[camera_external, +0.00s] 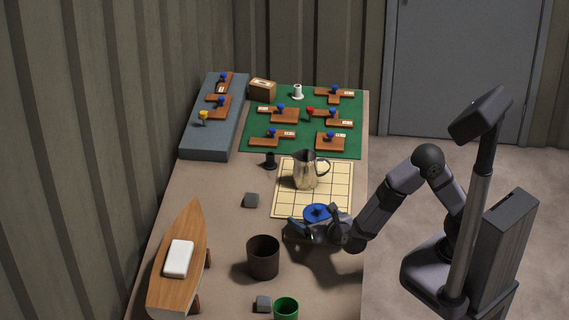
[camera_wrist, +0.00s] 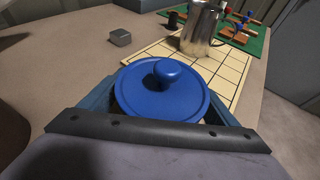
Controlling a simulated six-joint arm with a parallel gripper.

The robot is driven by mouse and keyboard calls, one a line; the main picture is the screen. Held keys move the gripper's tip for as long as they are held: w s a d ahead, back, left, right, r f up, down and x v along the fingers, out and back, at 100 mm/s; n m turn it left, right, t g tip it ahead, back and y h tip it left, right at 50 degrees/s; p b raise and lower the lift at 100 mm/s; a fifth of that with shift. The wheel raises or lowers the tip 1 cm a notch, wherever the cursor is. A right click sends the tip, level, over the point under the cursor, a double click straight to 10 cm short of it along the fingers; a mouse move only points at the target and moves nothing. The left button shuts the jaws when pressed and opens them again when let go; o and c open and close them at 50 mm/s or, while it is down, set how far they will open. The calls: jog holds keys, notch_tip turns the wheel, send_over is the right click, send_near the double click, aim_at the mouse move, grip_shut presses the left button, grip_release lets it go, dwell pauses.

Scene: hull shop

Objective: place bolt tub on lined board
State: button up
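A round tub with a blue lid and knob, which I take as the bolt tub (camera_external: 317,212), is between the fingers of my gripper (camera_external: 316,232). In the wrist view, the blue lid (camera_wrist: 160,92) fills the space between the fingers (camera_wrist: 162,108), with no clear gap at either side. The tub's body and the fingertips are mostly hidden. The cream lined board (camera_external: 285,203) lies just beyond; it also shows in the wrist view (camera_wrist: 228,75). The tub overlaps the board's near edge in the picture; I cannot tell whether it touches the board.
A metal jug (camera_external: 304,170) stands on the lined board. A dark pot (camera_external: 263,258), a green cup (camera_external: 286,309), grey blocks (camera_external: 251,200) and a boat hull model (camera_external: 186,284) are at left and front. A green mat (camera_external: 255,130) with wooden pieces lies behind.

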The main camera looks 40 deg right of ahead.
jog(key=shift+r, duration=0.15)
jog(key=shift+s+a+r, duration=0.1)
jog(key=shift+s, duration=0.1)
jog(key=v, duration=1.1)
jog(key=shift+s+r, duration=0.15)
jog(key=shift+s, duration=0.1)
jog(key=shift+p, duration=0.4)
